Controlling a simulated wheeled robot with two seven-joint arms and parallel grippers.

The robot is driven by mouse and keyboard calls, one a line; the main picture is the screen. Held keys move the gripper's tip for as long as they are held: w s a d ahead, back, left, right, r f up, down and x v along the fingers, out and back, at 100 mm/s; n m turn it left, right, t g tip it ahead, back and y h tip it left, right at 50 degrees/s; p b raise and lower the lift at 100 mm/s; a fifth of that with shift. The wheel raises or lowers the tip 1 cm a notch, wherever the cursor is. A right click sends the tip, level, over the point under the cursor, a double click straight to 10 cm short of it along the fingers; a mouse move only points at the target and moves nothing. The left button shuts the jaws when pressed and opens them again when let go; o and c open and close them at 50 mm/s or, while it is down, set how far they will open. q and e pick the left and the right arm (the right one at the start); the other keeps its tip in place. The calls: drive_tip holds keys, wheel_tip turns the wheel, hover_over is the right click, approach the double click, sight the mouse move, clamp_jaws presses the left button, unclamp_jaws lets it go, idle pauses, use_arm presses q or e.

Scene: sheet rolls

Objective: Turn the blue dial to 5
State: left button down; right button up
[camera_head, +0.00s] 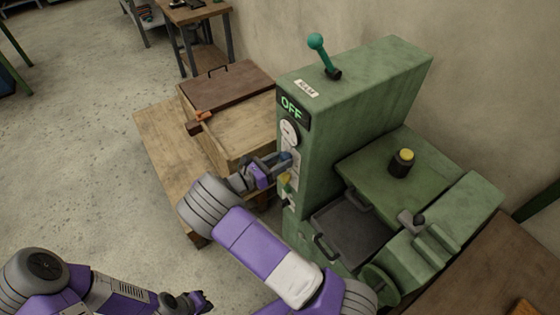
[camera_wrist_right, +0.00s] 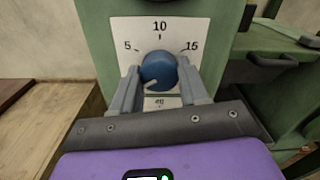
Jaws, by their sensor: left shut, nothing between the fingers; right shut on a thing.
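The blue dial (camera_wrist_right: 158,68) sits on a white scale plate (camera_wrist_right: 190,30) marked 5, 10 and 15 in the right wrist view. Its pale pointer mark shows on its lower left, below the 5. The dial also shows in the head view (camera_head: 285,158) on the front of the green machine (camera_head: 335,120). My right gripper (camera_head: 277,164) is shut on the dial, one finger on each side, as the right wrist view (camera_wrist_right: 160,82) shows. My left gripper (camera_head: 200,299) is shut and empty at the bottom of the head view, well away from the machine.
The machine's display (camera_head: 291,107) reads OFF, above a round gauge (camera_head: 290,131). A teal lever (camera_head: 319,52) stands on top. A yellow knob (camera_head: 286,182) lies just below the dial. A wooden crate (camera_head: 235,130) stands close to the left.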

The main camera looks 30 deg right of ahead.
drive_tip(key=m+b, duration=0.1)
drive_tip(key=m, duration=0.5)
drive_tip(key=shift+f, duration=0.1)
drive_tip(key=m+b, duration=0.2)
drive_tip(key=m, duration=0.3)
drive_tip(key=shift+w+m, duration=0.1)
drive_tip(key=shift+m, duration=0.2)
idle(0.3)
drive_tip(key=o, duration=1.1)
drive_tip(key=shift+c, duration=0.2)
drive_tip(key=a, duration=0.7)
drive_tip(key=shift+s+a, duration=0.3)
